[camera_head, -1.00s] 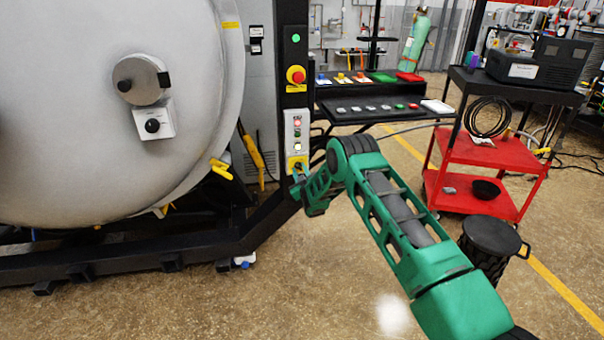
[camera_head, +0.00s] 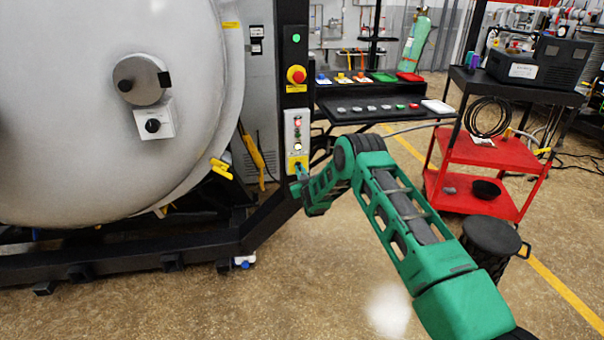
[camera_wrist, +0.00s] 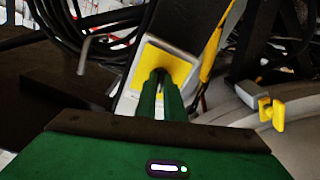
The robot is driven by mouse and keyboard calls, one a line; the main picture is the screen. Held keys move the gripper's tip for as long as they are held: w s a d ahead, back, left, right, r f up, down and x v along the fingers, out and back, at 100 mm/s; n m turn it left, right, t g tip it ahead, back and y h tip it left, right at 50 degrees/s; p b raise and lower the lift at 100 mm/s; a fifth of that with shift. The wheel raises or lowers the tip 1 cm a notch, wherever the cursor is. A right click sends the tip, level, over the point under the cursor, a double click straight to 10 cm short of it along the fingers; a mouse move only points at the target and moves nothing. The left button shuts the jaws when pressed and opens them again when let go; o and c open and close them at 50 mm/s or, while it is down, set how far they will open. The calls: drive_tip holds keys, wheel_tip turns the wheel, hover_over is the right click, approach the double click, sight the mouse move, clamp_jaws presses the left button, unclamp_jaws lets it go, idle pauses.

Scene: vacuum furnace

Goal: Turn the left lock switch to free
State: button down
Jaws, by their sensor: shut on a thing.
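A white control box (camera_head: 293,132) with lights is mounted on the black post. At its lower end is a yellow plate (camera_head: 297,161), which also shows in the wrist view (camera_wrist: 181,66). My gripper (camera_head: 299,171) is right at this plate. In the wrist view, its two green fingers (camera_wrist: 161,84) are close together, shut on the lock switch at the middle of the plate. The fingers hide nearly all of the switch, so I cannot read its position.
The furnace's round door (camera_head: 70,110) is at the left, above a black base frame. A red emergency button (camera_head: 297,75) is higher on the post. Black cables (camera_wrist: 105,25) run near the plate. A red cart (camera_head: 470,150) stands at the right. The floor in front is clear.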

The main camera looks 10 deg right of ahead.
drive_tip(key=m, duration=0.8)
drive_tip(key=shift+m, duration=0.4)
drive_tip(key=shift+f+m, duration=0.1)
drive_tip(key=shift+m, duration=0.2)
drive_tip(key=c, duration=1.9)
unclamp_jaws()
drive_tip(key=shift+o, duration=0.2)
drive_tip(key=shift+s, duration=0.1)
drive_tip(key=s, duration=1)
drive_tip(key=shift+s, duration=0.25)
